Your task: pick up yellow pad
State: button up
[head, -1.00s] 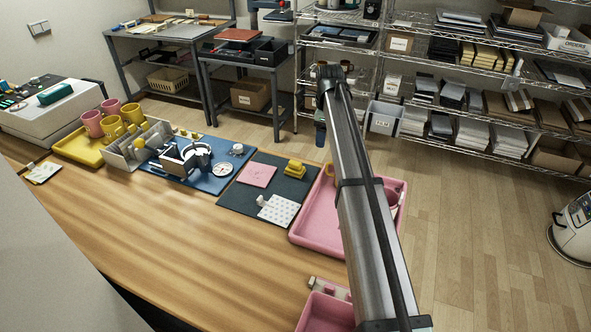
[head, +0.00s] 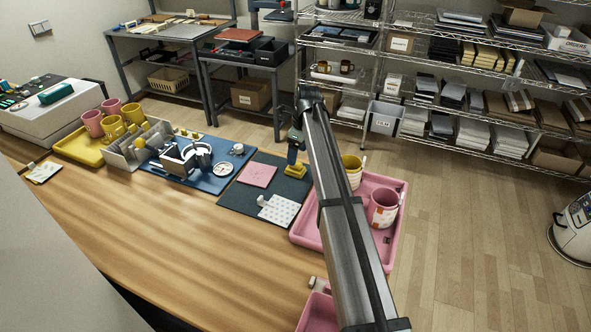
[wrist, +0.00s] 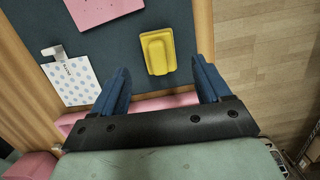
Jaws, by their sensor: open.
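The yellow pad (wrist: 157,52) lies on the dark mat (wrist: 110,38), with a raised block on its top. In the wrist view it sits beyond and between the two blue fingers of my gripper (wrist: 160,88), which are spread wide and empty. In the head view the pad (head: 296,170) is near the right edge of the mat, partly covered by my gripper (head: 293,143), which hangs above it. I cannot tell the exact height from the head view.
A pink tray (head: 307,238) with a yellow mug (head: 351,172) and a pink mug (head: 382,208) stands right of the mat. A pink sheet (head: 257,174) and a white patterned sheet (head: 281,210) share the mat. A blue mat with a press (head: 172,162) is to the left.

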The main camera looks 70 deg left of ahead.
jog(key=shift+s+a+f, duration=0.1)
jog(key=shift+s+f, duration=0.05)
jog(key=shift+f, duration=1.2)
jog(key=shift+s+a+f, duration=0.1)
jog(key=shift+s+f, duration=0.05)
jog(key=shift+f, duration=1.2)
jog(key=shift+c, duration=0.3)
jog(key=c, duration=1.1)
jog(key=shift+r, duration=0.1)
notch_tip(320, 180, up, 10)
